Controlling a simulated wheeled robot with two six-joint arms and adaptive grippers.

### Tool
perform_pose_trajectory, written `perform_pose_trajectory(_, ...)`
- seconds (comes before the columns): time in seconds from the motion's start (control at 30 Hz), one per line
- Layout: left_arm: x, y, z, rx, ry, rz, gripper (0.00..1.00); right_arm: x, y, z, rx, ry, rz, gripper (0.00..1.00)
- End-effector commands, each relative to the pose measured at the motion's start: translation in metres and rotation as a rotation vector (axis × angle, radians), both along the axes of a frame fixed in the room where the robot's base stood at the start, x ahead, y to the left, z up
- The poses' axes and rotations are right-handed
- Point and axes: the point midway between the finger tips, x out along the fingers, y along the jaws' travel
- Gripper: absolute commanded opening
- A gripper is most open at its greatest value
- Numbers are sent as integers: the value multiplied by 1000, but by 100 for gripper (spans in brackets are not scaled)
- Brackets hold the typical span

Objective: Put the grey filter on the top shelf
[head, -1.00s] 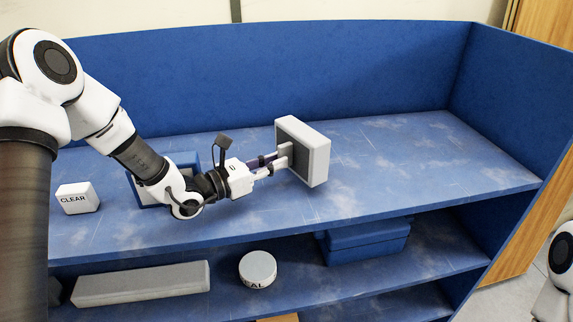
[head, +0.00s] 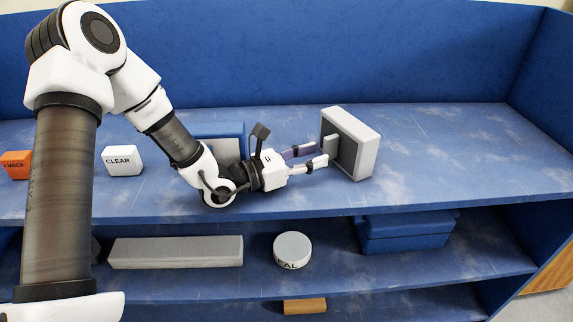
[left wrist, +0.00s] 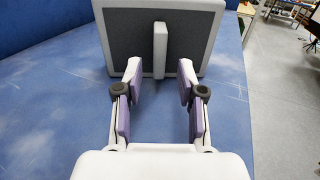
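The grey filter (head: 352,143) stands upright on the top shelf (head: 440,165) in the head view, a light grey frame with a dark face and a raised grip bar. The filter also fills the upper middle of the left wrist view (left wrist: 190,45), its bar between and beyond my fingers. My left gripper (head: 311,157) is open, its fingertips apart on either side of the bar and not closed on it. It also shows in the left wrist view (left wrist: 159,85). My right gripper is not in view.
A white CLEAR block (head: 122,160) and an orange AMBER block (head: 16,165) sit left on the top shelf. A blue box (head: 218,131) stands behind my left arm. Lower shelf: a long grey block (head: 176,251), round tin (head: 292,249), blue case (head: 405,232). The top shelf's right is clear.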

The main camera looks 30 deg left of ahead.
Motion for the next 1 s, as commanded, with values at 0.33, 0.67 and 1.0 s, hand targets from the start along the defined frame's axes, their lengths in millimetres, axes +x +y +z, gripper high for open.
perform_pose_trajectory(0.33,-48,34,2,-10,-2,6,39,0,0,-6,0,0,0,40)
perform_pose_trajectory(0.67,-75,52,5,-6,0,7,39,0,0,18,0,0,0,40)
perform_pose_trajectory(1.0,-81,52,0,1,-3,-3,39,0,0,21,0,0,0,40)
